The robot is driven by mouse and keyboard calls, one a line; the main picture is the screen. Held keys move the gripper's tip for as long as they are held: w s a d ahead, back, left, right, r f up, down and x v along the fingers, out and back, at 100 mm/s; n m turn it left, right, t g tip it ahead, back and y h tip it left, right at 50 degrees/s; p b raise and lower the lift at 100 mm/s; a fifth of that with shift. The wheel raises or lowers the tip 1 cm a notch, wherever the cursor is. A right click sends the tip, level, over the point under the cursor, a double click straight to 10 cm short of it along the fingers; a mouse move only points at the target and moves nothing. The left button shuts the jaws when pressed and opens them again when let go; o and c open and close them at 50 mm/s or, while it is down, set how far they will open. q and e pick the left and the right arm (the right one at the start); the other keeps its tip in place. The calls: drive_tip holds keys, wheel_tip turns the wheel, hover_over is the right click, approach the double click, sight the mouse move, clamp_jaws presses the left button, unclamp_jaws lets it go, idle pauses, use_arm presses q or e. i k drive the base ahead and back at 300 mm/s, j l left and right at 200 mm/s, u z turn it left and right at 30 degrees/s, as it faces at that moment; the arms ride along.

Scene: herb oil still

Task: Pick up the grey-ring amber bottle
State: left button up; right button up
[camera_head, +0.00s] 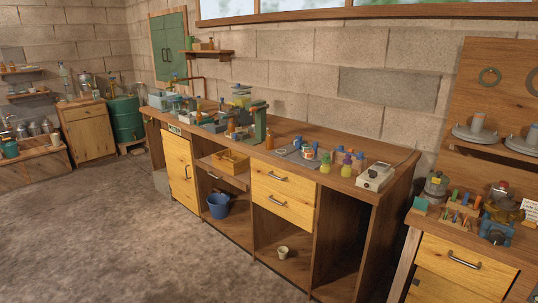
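Small amber bottles stand on the long wooden workbench (290,133). One amber bottle (269,140) is near the bench's front edge, right of a green stand (259,121). Another amber bottle (231,126) stands further left among other glassware. They are too small for me to tell which one has a grey ring. Neither of my grippers is in the head view.
Small colored bottles (325,164) and a white device (374,176) stand on the bench's right part. A blue bucket (218,206) and a small pot (283,252) sit on low shelves. A second cabinet (455,262) stands at right. The floor (90,235) is clear.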

sight(269, 137)
drive_tip(key=i+j+z, duration=0.1)
drive_tip(key=j, duration=0.2)
drive_tip(key=i+j, duration=0.2)
drive_tip(key=i+j+z, duration=0.15)
drive_tip(key=j, duration=0.25)
drive_tip(key=i+j+z, duration=0.1)
drive_tip(key=j, duration=0.2)
drive_tip(key=i+j, duration=0.15)
drive_tip(key=j, duration=0.2)
drive_tip(key=i+z, duration=0.15)
drive_tip(key=i, duration=0.1)
